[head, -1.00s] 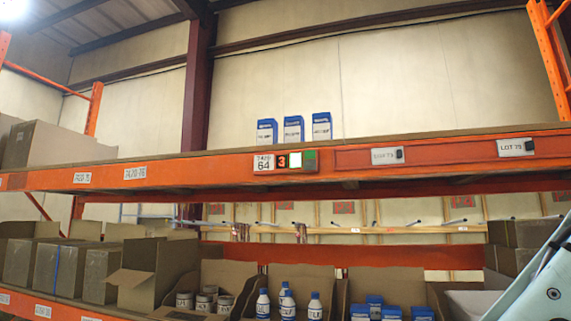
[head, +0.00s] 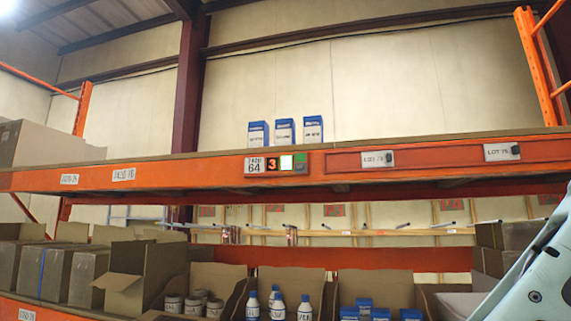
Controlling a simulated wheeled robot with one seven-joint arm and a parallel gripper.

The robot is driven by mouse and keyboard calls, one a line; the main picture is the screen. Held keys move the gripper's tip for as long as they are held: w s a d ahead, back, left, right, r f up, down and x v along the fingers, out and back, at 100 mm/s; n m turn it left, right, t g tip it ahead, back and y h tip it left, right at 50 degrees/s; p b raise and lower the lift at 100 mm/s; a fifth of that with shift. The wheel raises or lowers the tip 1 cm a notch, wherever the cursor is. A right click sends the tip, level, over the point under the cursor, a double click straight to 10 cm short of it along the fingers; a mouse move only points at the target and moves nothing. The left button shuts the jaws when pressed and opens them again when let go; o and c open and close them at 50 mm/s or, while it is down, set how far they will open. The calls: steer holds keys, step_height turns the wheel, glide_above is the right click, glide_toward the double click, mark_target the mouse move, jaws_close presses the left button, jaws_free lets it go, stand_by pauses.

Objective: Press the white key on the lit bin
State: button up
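The lit bin's module sits on the orange shelf beam in the head view. It has a printed label (head: 256,165) reading what looks like 7420 64, a red-lit digit 3 (head: 272,164), a bright white key (head: 286,163) and a green part (head: 300,161) at its right end. Nothing covers the white key. My gripper is not in view. Only a pale part of what looks like my arm (head: 545,275) shows at the lower right, well apart from the module.
Three blue-and-white boxes (head: 284,131) stand on the shelf above. Below are cartons (head: 88,275), cans (head: 193,303), bottles (head: 277,300) and blue boxes (head: 364,307).

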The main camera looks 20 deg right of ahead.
jaws_close()
stand_by(1.4)
